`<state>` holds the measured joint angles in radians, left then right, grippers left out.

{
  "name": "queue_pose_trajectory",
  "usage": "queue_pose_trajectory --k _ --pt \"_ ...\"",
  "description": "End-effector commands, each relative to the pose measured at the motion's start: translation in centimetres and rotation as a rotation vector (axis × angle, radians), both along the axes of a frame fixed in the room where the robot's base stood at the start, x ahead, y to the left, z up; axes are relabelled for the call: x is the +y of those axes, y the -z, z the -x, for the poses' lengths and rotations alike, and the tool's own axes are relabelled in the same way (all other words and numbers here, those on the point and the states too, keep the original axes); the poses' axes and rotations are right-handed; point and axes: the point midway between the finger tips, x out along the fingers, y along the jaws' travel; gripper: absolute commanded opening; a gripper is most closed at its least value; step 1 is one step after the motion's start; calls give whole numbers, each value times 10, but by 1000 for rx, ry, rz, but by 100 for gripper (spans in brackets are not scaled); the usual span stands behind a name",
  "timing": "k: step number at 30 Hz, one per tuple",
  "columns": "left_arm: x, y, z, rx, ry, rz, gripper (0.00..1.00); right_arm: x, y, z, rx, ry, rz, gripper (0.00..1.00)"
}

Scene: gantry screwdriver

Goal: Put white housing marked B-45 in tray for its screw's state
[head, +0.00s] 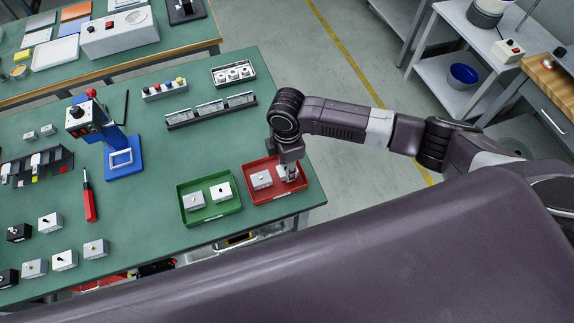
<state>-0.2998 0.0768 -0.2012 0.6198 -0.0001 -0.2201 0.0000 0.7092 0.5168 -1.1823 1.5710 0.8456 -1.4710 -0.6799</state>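The red tray (270,198) sits at the right front corner of the green table. One white housing (261,180) stands in its left half. My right gripper (290,176) points down into the right half, at another white housing (282,171) that it partly hides. I cannot tell whether its fingers are closed on that housing. The green tray (212,218) is just left of the red one and holds two white housings (194,201) (220,192). More white housings (50,223) (65,260) (96,249) stand at the left front. No B-45 marking is legible. My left gripper is not in view.
A red screwdriver (89,198) lies on the table left of the trays. A blue-based fixture (122,160) stands behind it. Dark housings (19,232) are at the far left. Racks (211,109) line the back. The table centre (150,200) is clear.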

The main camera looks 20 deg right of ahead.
Motion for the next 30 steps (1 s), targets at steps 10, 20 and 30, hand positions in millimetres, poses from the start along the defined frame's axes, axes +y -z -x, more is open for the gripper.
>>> queue_pose_trajectory --k 10,20,30 --pt "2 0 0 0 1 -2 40 0 1 0 -1 -1 0 34" --pt "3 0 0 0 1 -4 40 0 1 0 0 -1 0 49" --pt "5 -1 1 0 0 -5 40 0 -31 -2 -4 -2 -1 49"
